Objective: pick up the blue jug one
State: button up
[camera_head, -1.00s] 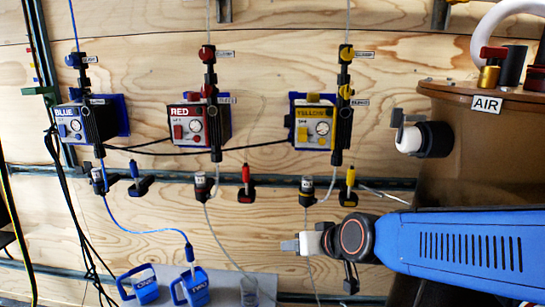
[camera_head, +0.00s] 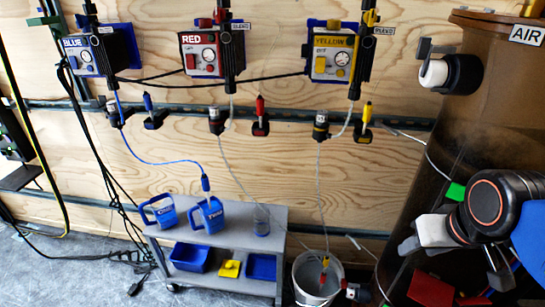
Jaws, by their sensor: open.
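Two blue jugs with handles on their left stand upright on top of a grey cart (camera_head: 231,228). The left jug (camera_head: 161,213) has a label too small to read surely. The right jug (camera_head: 208,215) has a label that seems to read Two, and a blue hose (camera_head: 165,160) comes down to its top. My gripper (camera_head: 408,247) is at the lower right, well apart from both jugs, in front of the brown tank. It is open and holds nothing visible.
A white bucket (camera_head: 318,278) stands between cart and tank (camera_head: 478,110). Floor (camera_head: 75,265) left of the cart shows cables.

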aim_at(161, 200)
jog(key=u, duration=1.35)
jog(key=i+j+u, duration=0.1)
jog(key=j, duration=0.25)
jog(key=i+j, duration=0.25)
jog(key=i+j+u, duration=0.15)
jog(key=j, duration=0.25)
